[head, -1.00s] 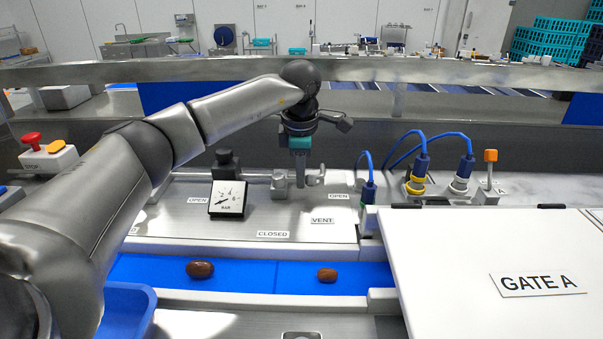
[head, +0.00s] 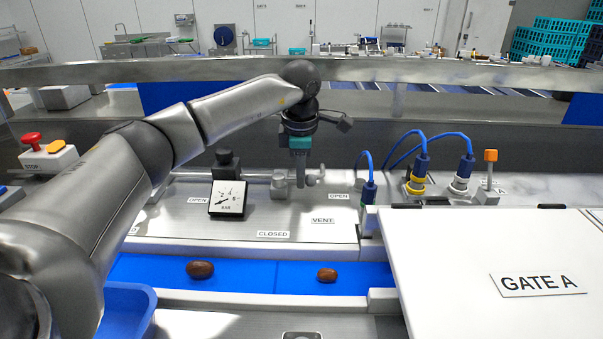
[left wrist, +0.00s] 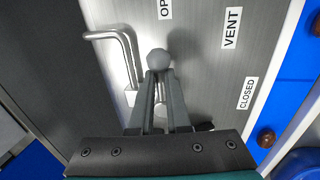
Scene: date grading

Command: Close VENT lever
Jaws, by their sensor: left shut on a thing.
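The VENT lever's pale round knob (left wrist: 160,58) sits at the fingertips of my left gripper (left wrist: 158,80) in the left wrist view. The fingers are shut on the lever just behind the knob. In the head view my left gripper (head: 300,175) points down at the lever, whose knob (head: 321,174) shows just right of the fingers. The lever is near the OPEN label (head: 339,196), on the far side of the panel. The VENT label (head: 322,221) and the CLOSED label (head: 273,234) lie nearer the front. The fingers hide most of the lever. My right gripper is not in view.
A bent metal rod (left wrist: 118,36) stands beside the gripper. A dial gauge (head: 228,198) and blue-cabled plugs (head: 422,162) flank the panel. Two dates (head: 200,269) (head: 327,275) lie on the blue belt in front. The GATE A cover (head: 450,255) is at right.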

